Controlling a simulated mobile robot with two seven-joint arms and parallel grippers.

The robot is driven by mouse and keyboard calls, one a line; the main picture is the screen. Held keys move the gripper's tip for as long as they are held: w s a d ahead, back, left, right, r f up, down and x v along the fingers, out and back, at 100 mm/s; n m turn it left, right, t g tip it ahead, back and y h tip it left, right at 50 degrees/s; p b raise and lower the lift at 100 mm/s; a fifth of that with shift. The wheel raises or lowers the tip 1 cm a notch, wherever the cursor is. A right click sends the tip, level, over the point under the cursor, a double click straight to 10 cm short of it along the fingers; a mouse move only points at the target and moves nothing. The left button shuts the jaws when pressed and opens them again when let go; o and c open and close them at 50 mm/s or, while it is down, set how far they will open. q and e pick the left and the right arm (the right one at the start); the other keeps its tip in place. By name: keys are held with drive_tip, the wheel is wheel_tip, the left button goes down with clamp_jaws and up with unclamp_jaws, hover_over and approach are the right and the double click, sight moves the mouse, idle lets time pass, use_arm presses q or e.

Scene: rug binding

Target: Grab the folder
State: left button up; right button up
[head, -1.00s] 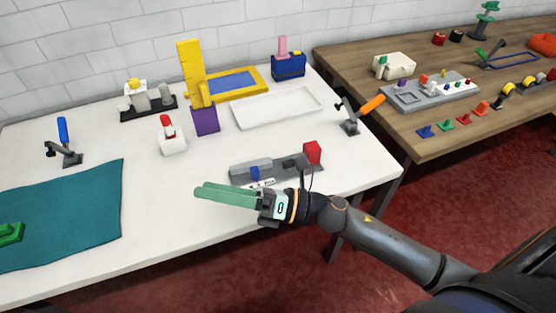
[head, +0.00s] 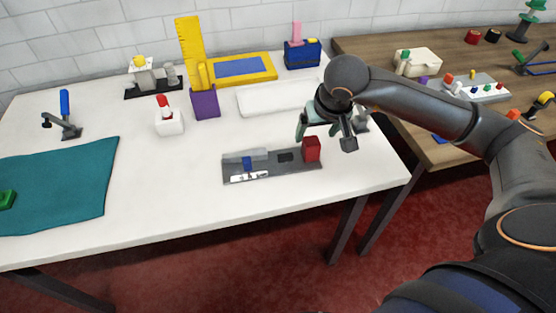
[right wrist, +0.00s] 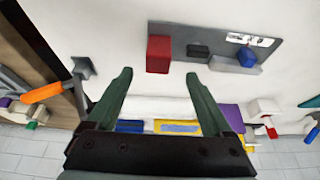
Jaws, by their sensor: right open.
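I cannot tell for sure which thing is the folder. The nearest candidate is a flat grey fixture (head: 272,171) at the table's front right. It bears a red block (head: 311,149), a small blue piece (head: 247,163), a dark pad and a white label. My right gripper (head: 317,128) is open and empty, pointing down just behind the red block. In the right wrist view its two green fingers (right wrist: 158,76) are spread apart over white table. The red block (right wrist: 159,54) lies just beyond the fingertips there, with the fixture (right wrist: 217,32) beside it. My left gripper is out of view.
A white tray (head: 278,97) lies behind the fixture. An orange-handled clamp (right wrist: 45,92) stands close by, mostly hidden by my arm in the head view. A purple holder (head: 205,104), white bottle (head: 169,123) and teal cloth (head: 65,190) are left. The front middle is clear.

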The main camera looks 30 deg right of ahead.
sight(313, 142)
drive_tip(key=b+x, duration=0.1)
drive_tip(key=x, duration=0.2)
drive_tip(key=shift+f, duration=0.3)
drive_tip(key=shift+w+f+b, duration=0.15)
drive_tip(key=shift+f+b, duration=0.15)
drive_tip(key=shift+b, duration=0.05)
drive_tip(key=shift+w+f, duration=0.15)
drive_tip(key=shift+f, duration=0.15)
drive_tip(key=b+x, duration=0.3)
drive_tip(key=x, duration=0.1)
drive_tip(key=shift+d+f, duration=0.25)
drive_tip(key=shift+f, duration=0.1)
drive_tip(key=shift+w, duration=0.15)
drive_tip(key=shift+r, duration=0.1)
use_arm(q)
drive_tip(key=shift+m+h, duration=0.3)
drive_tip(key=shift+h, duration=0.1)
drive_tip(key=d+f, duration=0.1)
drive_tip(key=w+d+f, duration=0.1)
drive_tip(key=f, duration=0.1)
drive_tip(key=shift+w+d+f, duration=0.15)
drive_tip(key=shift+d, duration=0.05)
use_arm(e)
clamp_jaws()
